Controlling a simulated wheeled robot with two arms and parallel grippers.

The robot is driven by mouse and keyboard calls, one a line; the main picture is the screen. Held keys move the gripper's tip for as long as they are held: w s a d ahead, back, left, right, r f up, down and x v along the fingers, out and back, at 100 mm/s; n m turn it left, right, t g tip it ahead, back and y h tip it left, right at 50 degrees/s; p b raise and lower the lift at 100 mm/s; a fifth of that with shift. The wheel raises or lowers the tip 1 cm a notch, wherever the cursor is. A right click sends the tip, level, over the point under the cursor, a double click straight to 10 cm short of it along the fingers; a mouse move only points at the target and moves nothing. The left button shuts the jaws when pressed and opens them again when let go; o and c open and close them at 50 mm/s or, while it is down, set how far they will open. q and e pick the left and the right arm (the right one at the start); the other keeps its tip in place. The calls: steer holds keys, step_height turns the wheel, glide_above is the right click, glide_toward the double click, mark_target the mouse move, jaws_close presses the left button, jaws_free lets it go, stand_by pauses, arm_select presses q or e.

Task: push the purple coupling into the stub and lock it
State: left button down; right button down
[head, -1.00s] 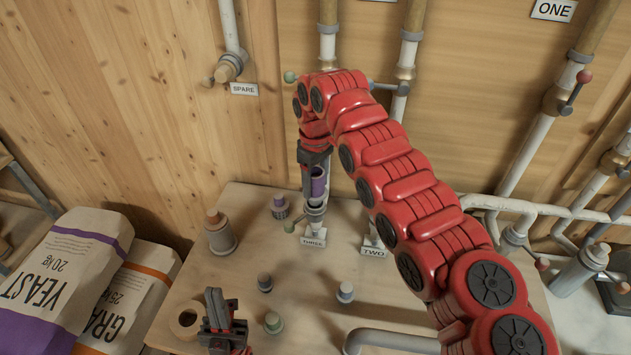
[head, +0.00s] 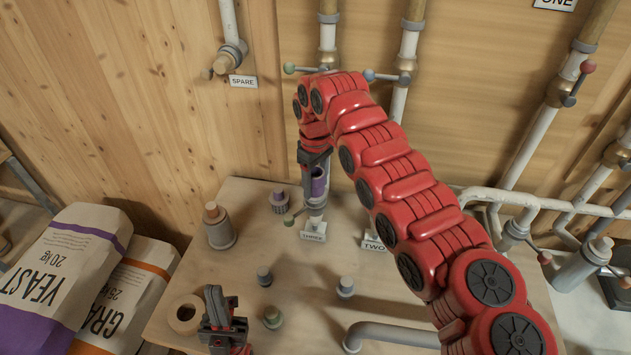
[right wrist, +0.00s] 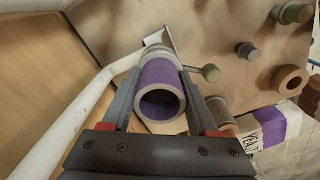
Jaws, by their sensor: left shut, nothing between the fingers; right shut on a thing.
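My right gripper (head: 316,165) is shut on the purple coupling (head: 318,187), a short hollow tube, held upright over the stub (head: 315,210) behind the THREE sign (head: 313,237). In the right wrist view I look into the open end of the coupling (right wrist: 160,85) between the fingers; the stub's pale collar (right wrist: 158,52) shows right behind it. How far the coupling sits on the stub I cannot tell. A lever with a green knob (head: 289,221) sticks out to the left of the stub. My left gripper (head: 214,300) is shut and empty over the table's front left.
The table (head: 310,285) carries several grey capped stubs, a capped cylinder (head: 218,226) and a tan ring (head: 185,314). The TWO sign (head: 373,246) stands close right. Pipes run along the wall and right side; feed sacks (head: 65,260) lie left.

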steer(key=shift+s+f+b, duration=0.2)
steer(key=shift+f+b, duration=0.1)
steer(key=shift+f, duration=0.1)
steer(key=shift+r, duration=0.15)
steer(key=shift+r, duration=0.65)
steer(key=shift+w+r+p, duration=0.15)
steer(key=shift+r+p, duration=0.15)
steer(key=shift+r, duration=0.5)
steer(key=shift+w+p, duration=0.35)
steer(key=shift+p, duration=0.3)
